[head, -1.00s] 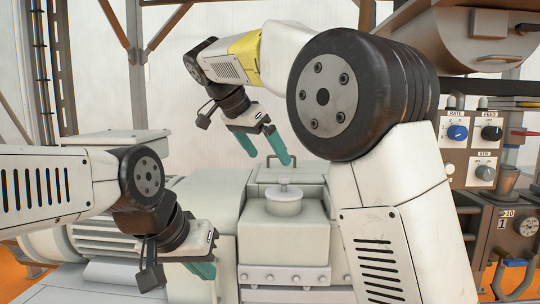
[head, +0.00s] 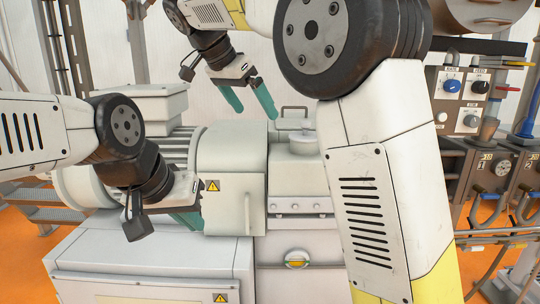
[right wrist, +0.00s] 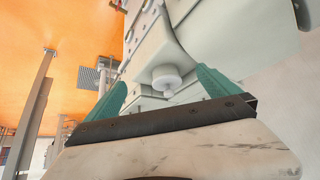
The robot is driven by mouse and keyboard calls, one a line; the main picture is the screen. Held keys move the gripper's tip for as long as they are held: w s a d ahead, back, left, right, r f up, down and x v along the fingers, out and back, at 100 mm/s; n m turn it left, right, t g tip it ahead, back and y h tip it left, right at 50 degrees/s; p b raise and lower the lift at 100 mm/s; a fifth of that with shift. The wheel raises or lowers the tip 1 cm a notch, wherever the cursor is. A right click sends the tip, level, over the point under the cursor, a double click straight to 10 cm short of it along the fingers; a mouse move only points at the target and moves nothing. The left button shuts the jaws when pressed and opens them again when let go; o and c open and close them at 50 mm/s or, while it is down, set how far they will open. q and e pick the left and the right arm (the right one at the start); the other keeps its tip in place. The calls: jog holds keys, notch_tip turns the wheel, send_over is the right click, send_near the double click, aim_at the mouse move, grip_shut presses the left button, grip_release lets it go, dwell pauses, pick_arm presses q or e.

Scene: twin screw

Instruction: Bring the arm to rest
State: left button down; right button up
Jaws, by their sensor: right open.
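My right gripper (head: 254,108) is open and empty in the head view, hanging above and behind the machine, up and left of its lidded hopper. In the right wrist view its two teal fingers (right wrist: 164,90) stand well apart, with the white round lid knob (right wrist: 167,78) seen beyond the gap, not held. My left gripper (head: 190,221) is at the lower left of the head view, in front of the machine. Its teal fingers are seen side-on and partly hidden, so their opening cannot be told.
The white machine (head: 232,150) fills the middle, with a round lid (head: 304,137) on its hopper. A control panel (head: 462,100) with knobs stands at the right. My right arm covers much of the centre right. Orange floor (head: 480,270) shows at lower right.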

jog(key=s+d+f+n+g+y, duration=0.1)
jog(key=s+d+f+n+y, duration=0.15)
jog(key=d, duration=0.45)
jog(key=s+d+f+n+y, duration=0.2)
jog(key=s+d+f, duration=0.15)
jog(key=d, duration=0.45)
jog(key=s+d+f+n+t+y, duration=0.1)
jog(key=s+d+f+n, duration=0.1)
jog(key=s+f, duration=0.3)
jog(key=s+d+f+n+t+y, duration=0.1)
jog(key=s+d+f+n, duration=0.1)
jog(key=s+f, duration=0.4)
jog(key=s+n, duration=0.1)
jog(key=s, duration=0.3)
jog(key=shift+s+d+y, duration=0.15)
jog(key=shift+y, duration=0.2)
jog(key=shift+f, duration=0.1)
